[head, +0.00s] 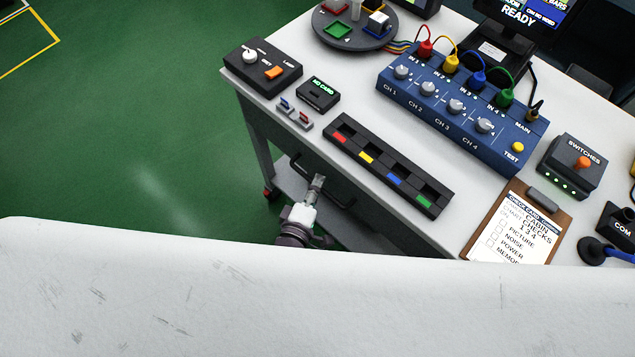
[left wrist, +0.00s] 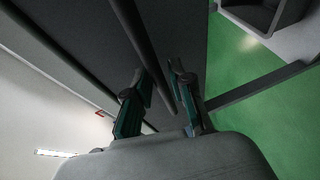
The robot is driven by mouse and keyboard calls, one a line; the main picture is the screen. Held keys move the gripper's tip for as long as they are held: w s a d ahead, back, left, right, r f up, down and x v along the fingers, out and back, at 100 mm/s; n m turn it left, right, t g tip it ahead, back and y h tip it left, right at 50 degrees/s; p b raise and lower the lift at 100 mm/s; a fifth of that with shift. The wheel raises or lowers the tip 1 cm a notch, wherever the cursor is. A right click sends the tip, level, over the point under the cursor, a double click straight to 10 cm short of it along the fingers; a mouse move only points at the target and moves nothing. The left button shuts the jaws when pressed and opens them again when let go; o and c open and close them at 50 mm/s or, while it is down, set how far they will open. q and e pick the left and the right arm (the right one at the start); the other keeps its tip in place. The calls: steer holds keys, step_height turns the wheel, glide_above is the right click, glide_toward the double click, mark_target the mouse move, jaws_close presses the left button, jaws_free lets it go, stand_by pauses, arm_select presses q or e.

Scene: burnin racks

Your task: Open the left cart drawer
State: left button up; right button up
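The cart (head: 455,215) has a pale top and stands in the middle and right of the head view. A dark bar handle (head: 342,203) shows on its near side, under the edge of the top. My left gripper (head: 318,181) is at this handle. In the left wrist view the dark bar (left wrist: 140,42) runs down between the two fingers of my left gripper (left wrist: 157,95), which stand apart on either side of it. I cannot tell whether they touch it. A dark panel (left wrist: 183,30) lies behind the bar. My right gripper is in neither view.
On the cart top are a slotted black tray (head: 385,168), a blue channel box (head: 450,115), a lamp box (head: 262,68), a clipboard (head: 515,222) and a switch box (head: 572,165). The green floor (head: 130,130) left of the cart is clear.

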arm_select(q)
steer(key=shift+w+d+f, duration=0.1)
steer(key=shift+w, duration=0.25)
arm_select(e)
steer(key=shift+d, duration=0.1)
arm_select(q)
jaws_close()
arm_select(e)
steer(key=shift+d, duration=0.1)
arm_select(q)
steer(key=shift+s, duration=0.1)
